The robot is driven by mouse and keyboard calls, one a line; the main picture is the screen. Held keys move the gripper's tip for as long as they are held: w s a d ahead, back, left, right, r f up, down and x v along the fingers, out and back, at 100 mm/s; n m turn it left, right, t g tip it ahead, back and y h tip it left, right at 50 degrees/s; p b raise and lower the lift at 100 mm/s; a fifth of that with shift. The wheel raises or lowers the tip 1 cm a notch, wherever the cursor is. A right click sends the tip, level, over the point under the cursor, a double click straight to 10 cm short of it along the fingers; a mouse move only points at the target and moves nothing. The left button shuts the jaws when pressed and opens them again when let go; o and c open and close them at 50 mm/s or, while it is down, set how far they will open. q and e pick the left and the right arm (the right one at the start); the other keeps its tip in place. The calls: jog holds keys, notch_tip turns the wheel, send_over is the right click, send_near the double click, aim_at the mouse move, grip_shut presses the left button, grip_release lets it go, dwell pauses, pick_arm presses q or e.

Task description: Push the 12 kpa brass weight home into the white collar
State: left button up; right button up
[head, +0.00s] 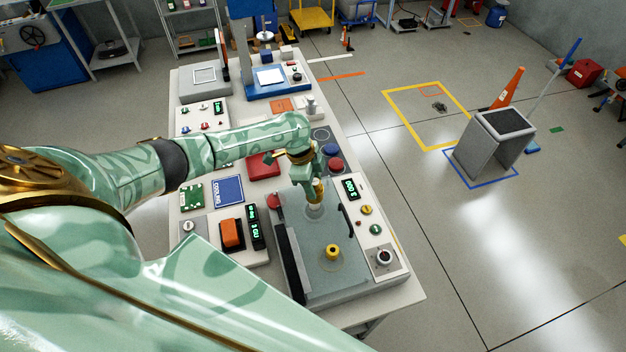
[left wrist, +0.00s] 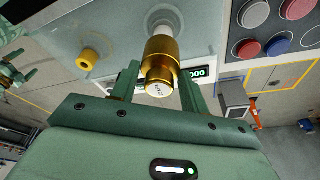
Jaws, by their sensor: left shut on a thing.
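The brass weight (left wrist: 160,66) is a stepped gold cylinder with a pale marked end. My left gripper (left wrist: 156,82) is shut on it, one finger on each side. In the head view the brass weight (head: 318,190) stands upright under the left gripper (head: 314,178). The white collar (left wrist: 165,20) is at the weight's far end, over a round mark on the glassy plate; it also shows in the head view (head: 315,210). The weight seems in line with the collar; how deep it sits I cannot tell. A green pronged part at the left wrist view's left edge looks like my right gripper (left wrist: 12,76).
A black handle (head: 344,215) and a panel with a green display (head: 350,188) lie to the right. Red and blue buttons (head: 332,150) are behind. The left side holds an orange switch (head: 232,233).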

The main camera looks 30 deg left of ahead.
pick_arm(q)
jog(key=shift+f+b, duration=0.45)
jog(key=shift+f, duration=0.2)
jog(key=o, duration=1)
jog(key=shift+p+v, duration=0.85)
jog(key=shift+v, duration=7.3)
